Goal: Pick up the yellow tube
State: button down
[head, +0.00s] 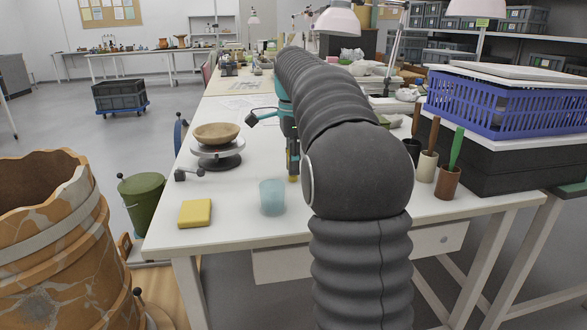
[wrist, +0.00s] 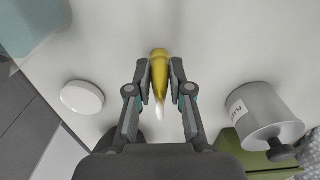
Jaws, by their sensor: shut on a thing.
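The yellow tube (wrist: 159,75) has a pale pointed tip and sits between the two fingers of my gripper (wrist: 160,82) in the wrist view. My gripper is shut on it, with a finger against each side. In the head view, a bit of the yellow tube (head: 293,178) shows at the lower end of my gripper (head: 293,165), close over the white table (head: 240,222). My own arm hides much of the area around it. I cannot tell whether the tube touches the table.
A translucent blue cup (head: 272,197) stands just left of my gripper. A yellow sponge (head: 195,213) lies at the front left, and a bowl (head: 216,132) sits on a turntable behind. In the wrist view, a white disc (wrist: 82,97) and a labelled grey canister (wrist: 262,110) flank the gripper.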

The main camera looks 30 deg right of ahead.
jog(key=shift+r, duration=0.15)
notch_tip(320, 180, up, 4)
jog(key=shift+d+r+p, duration=0.15)
jog(key=shift+r+p, duration=0.1)
jog(key=shift+p, duration=0.5)
jog(key=s+d+r, duration=0.6)
jog(key=s+d, duration=0.1)
jog(key=s, duration=0.2)
jog(key=shift+r+p, duration=0.15)
jog(key=shift+p, duration=0.2)
